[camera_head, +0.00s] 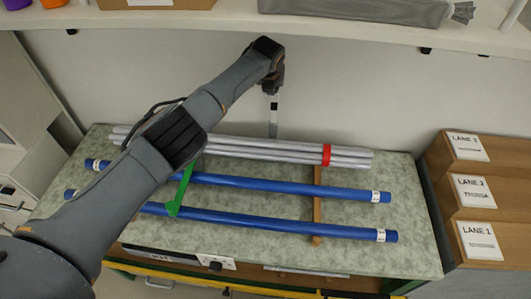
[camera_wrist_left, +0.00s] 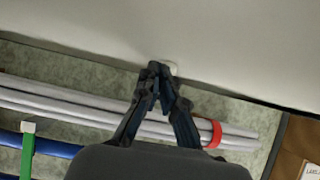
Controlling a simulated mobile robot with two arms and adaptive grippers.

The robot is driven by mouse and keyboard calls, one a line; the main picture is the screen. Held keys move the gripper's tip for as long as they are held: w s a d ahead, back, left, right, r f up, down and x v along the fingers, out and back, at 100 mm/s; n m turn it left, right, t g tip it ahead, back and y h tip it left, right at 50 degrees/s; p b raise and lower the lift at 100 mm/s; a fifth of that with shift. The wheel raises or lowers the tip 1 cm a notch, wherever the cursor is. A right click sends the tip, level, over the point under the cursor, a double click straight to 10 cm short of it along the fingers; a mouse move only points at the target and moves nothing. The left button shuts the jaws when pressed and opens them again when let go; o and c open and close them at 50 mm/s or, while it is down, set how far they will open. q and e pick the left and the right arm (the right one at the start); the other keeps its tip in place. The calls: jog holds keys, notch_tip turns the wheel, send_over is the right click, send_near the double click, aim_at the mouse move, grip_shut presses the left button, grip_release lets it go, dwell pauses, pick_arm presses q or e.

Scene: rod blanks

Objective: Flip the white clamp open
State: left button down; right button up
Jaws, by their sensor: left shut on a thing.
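The white clamp (camera_head: 273,122) shows in the head view as a narrow pale upright strip with a dark band, rising behind the bundle of grey rods. My left gripper (camera_head: 271,88) is above the rods at its upper end, shut on it. In the left wrist view the fingers of my left gripper (camera_wrist_left: 161,72) come together at the tips, and a small pale end of the clamp (camera_wrist_left: 173,67) shows just beyond them. The gripper hides most of the clamp there. My right gripper is in neither view.
Grey rods (camera_head: 247,149) with a red band (camera_head: 326,155) lie at the back of the green-grey worktop (camera_head: 270,256). Two blue rods (camera_head: 290,185) lie in front, across a green holder (camera_head: 180,190) and a brown bar (camera_head: 317,205). Labelled lane bins (camera_head: 470,190) stand at right.

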pick_arm(q)
jog(key=shift+s+d+f, duration=0.15)
jog(key=shift+f, duration=0.05)
jog(key=shift+r, duration=0.1)
jog(key=shift+v, duration=3.75)
